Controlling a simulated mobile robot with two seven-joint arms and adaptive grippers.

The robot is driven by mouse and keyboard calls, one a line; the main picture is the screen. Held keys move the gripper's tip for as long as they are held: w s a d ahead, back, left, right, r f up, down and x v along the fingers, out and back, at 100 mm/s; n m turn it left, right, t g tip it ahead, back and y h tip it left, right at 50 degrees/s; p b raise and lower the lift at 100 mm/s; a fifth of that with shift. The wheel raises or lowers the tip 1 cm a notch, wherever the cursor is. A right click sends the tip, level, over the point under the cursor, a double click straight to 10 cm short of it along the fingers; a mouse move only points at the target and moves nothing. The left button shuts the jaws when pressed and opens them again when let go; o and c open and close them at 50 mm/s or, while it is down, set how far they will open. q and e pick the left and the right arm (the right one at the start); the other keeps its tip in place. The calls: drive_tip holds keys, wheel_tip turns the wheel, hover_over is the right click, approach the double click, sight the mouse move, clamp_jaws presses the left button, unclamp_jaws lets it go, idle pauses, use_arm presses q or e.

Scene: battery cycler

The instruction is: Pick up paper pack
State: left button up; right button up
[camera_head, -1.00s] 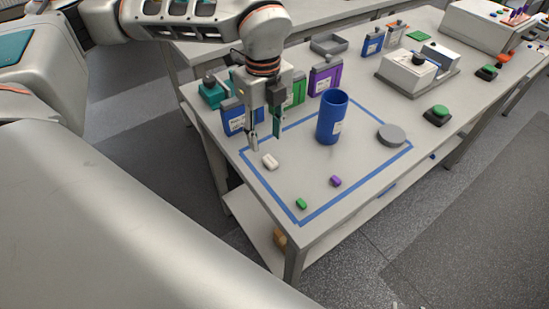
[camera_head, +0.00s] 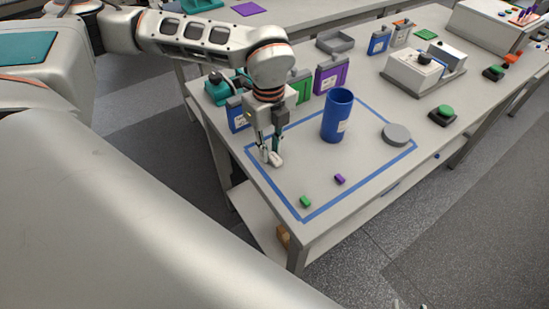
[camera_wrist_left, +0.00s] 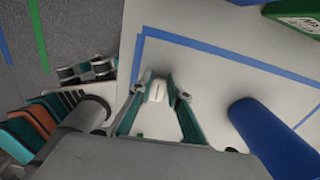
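A small white block (camera_head: 276,159), the likely paper pack, lies on the table inside the blue tape outline. In the left wrist view the white block (camera_wrist_left: 157,91) sits between my left gripper's two fingers. My left gripper (camera_head: 269,155) points down at it, with fingertips close to the table. In the wrist view the fingers (camera_wrist_left: 162,86) are spread, one close to the block's left side and a gap showing on its right. My right gripper is not in view.
A blue cylinder (camera_head: 337,116) stands upright right of the gripper. A green block (camera_head: 305,202) and a purple block (camera_head: 340,179) lie nearer the front. A grey disc (camera_head: 396,134) lies at the right. Blue, green and purple containers (camera_head: 331,75) stand behind.

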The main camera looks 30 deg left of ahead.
sight(270, 152)
use_arm(q)
wheel_tip(270, 152, up, 20)
idle(0.7)
idle(0.9)
